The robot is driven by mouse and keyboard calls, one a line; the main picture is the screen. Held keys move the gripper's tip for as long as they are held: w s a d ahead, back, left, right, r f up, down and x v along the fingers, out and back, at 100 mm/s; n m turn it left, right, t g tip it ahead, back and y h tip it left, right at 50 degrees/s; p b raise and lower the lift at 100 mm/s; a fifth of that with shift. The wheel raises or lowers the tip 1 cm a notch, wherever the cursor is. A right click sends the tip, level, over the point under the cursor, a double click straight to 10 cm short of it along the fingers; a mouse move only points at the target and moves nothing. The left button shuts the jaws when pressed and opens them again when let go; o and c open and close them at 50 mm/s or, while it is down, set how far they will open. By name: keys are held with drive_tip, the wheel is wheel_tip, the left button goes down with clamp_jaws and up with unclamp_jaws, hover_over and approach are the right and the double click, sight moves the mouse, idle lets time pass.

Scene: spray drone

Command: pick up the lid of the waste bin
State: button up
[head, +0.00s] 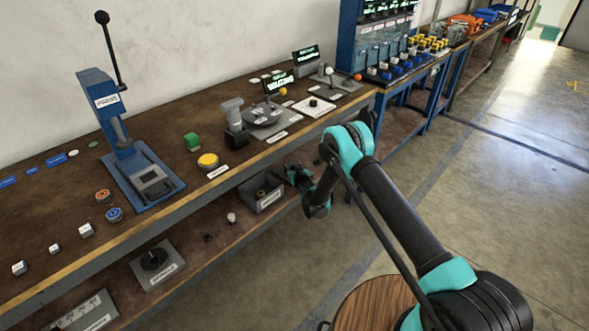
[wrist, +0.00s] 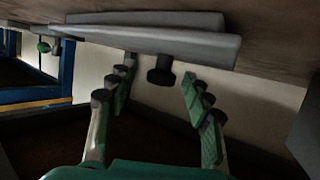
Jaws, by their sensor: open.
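A grey lid-like slab with a dark round knob shows in the wrist view, which looks upside down; I take it for the lid (wrist: 205,47). The knob (wrist: 162,72) points away from the wooden shelf. My gripper (wrist: 159,66) is open, with a finger on either side of the knob and gaps to both. In the head view, the grey labelled bin (head: 268,201) sits on the lower shelf under the bench top. My gripper (head: 292,174) is just right of it, partly hidden by my arm. The bin's label is too small to read.
The bench top (head: 55,215) overhangs the lower shelf. Another grey plate with a black knob (head: 153,259) lies on that shelf to the left. A small white-topped item (head: 231,217) stands nearer the bin. The floor (head: 480,220) to the right is clear.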

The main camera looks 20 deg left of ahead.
drive_tip(key=shift+w+a+f, duration=0.15)
drive_tip(key=shift+w+a, duration=0.1)
clamp_jaws()
idle(0.3)
